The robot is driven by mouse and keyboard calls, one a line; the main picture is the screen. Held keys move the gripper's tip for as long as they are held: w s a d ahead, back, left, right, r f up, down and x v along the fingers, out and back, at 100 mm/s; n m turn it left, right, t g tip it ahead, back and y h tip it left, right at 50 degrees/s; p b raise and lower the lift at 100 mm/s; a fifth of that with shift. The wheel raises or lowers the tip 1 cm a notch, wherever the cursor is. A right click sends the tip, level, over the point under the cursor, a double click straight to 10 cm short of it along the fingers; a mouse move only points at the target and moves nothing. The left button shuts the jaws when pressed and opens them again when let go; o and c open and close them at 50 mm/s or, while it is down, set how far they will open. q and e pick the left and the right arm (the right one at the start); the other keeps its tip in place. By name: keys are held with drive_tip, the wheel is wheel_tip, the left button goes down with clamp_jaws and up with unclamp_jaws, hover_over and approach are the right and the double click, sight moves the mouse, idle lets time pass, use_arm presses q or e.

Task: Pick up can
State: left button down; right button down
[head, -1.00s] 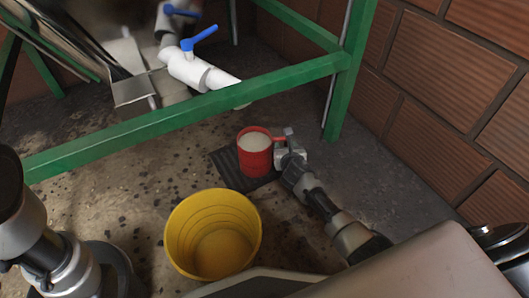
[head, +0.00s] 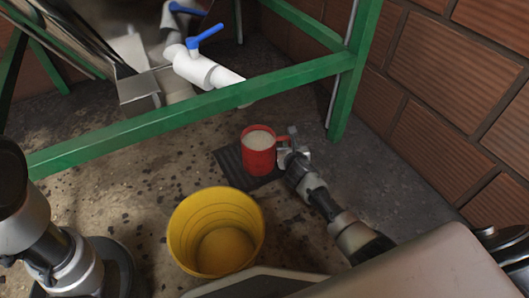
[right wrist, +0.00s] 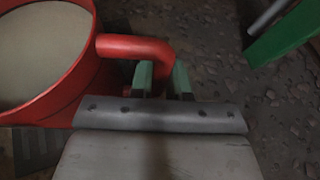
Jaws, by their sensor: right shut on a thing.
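The can is a red mug-like can (head: 259,153) with a pale filling, upright over a dark ribbed mat (head: 229,163) in the head view. My right gripper (head: 285,150) is at its right side, shut on its handle. In the right wrist view the red can (right wrist: 78,96) fills the left side, and its handle (right wrist: 135,48) runs down between the green fingertips of my right gripper (right wrist: 161,80). I cannot tell whether the can's base touches the mat. My left arm shows at the left of the head view, but its gripper is not in view.
A yellow bucket (head: 177,238) stands on the floor in front of the can. A green frame (head: 190,107) crosses behind it, with a white pipe and blue-handled valve (head: 196,68) beyond. A brick wall (head: 450,75) bounds the right.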

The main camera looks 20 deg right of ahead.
drive_tip(key=shift+a, duration=0.1)
idle(0.6)
drive_tip(key=shift+w+r, duration=0.1)
drive_tip(key=shift+r, duration=0.15)
